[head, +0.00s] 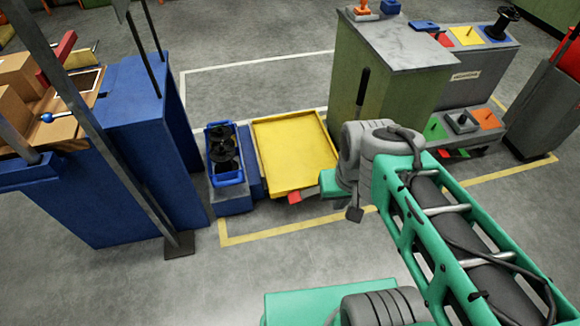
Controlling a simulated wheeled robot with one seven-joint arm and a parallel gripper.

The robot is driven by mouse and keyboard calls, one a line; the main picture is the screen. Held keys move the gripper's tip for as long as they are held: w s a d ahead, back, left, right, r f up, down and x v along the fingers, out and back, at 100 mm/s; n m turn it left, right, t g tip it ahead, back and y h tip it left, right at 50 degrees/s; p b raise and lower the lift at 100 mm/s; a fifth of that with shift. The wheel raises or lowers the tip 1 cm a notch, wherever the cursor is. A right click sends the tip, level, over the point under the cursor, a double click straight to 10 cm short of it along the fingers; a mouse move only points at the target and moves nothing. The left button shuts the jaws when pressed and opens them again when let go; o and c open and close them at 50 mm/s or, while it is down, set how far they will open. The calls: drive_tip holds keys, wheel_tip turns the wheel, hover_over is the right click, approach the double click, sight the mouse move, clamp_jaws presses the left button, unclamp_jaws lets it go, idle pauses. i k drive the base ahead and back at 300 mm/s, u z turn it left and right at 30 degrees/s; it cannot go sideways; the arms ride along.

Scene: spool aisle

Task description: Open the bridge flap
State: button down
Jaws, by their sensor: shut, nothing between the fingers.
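A flat yellow panel (293,150) with raised edges, which looks like the bridge flap, lies level between a blue block on its left and the green cabinet on its right. A small red piece (295,197) shows at its near edge; I cannot tell whether it is a handle. My grey wrist joints are just right of the panel's near right corner, with a green link beside them. My gripper's fingers cannot be made out, and no contact with the panel shows.
A blue bin (224,155) with black spools stands left of the panel. A tall blue cabinet (140,140) with cardboard boxes (25,85) and a grey post is at the left. A green cabinet (390,75) with a grey top is behind my wrist. The near floor (230,275) is clear.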

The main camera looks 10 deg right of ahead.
sight(263, 179)
drive_tip(key=u, duration=0.15)
drive_tip(key=i, duration=0.75)
drive_tip(key=u, duration=0.9)
drive_tip(key=i, duration=0.4)
drive_tip(key=u, duration=0.35)
